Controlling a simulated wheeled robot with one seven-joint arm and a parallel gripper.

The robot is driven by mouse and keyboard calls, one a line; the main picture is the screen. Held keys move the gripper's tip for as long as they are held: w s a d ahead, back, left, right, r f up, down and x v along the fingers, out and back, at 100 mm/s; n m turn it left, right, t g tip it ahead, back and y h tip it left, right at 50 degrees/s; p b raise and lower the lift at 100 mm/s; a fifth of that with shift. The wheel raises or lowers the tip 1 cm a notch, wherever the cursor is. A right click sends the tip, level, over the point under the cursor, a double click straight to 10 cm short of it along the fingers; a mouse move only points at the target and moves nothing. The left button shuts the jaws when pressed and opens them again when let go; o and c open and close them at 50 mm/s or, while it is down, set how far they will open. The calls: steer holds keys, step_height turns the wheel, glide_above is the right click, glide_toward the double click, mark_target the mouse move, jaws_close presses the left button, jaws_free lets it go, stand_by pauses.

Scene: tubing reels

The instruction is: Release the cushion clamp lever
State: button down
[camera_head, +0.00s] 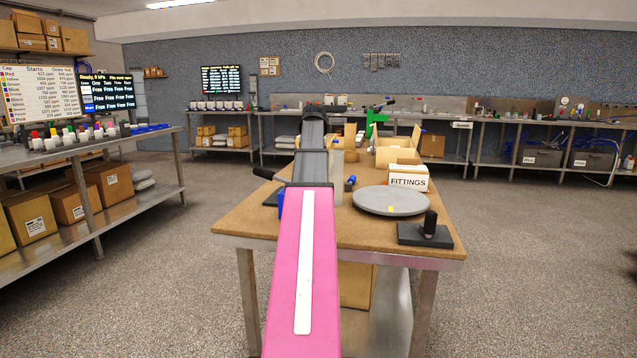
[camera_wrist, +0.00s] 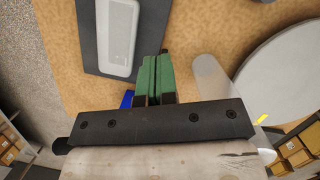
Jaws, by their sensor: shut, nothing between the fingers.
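In the wrist view, my gripper (camera_wrist: 157,62) has its green fingers together with nothing between them. They point at a dark base plate (camera_wrist: 91,50) carrying a pale grey block (camera_wrist: 118,40), which looks like part of the clamp. The fingertips appear close to the plate's right edge; their height above it is unclear. In the head view, a black lever handle (camera_head: 265,173) sticks out left of my pink arm, with a corner of dark plate (camera_head: 271,198) below it. My arm hides the rest of the clamp and my gripper there.
The table's front left is bare.

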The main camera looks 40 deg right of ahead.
steer(key=shift+f, duration=0.1)
steer(key=x, duration=1)
steer(key=shift+w+f, duration=0.1)
steer(key=shift+w, duration=0.05)
steer(key=shift+w+d+f, duration=0.1)
steer(key=shift+w+d, duration=0.2)
steer(key=shift+w, duration=0.25)
steer(key=shift+w+d, duration=0.35)
steer(key=shift+w, duration=0.25)
steer(key=shift+w+d+f, duration=0.2)
steer(key=shift+w+d, duration=0.1)
steer(key=shift+w, duration=0.25)
steer(key=shift+w, duration=0.1)
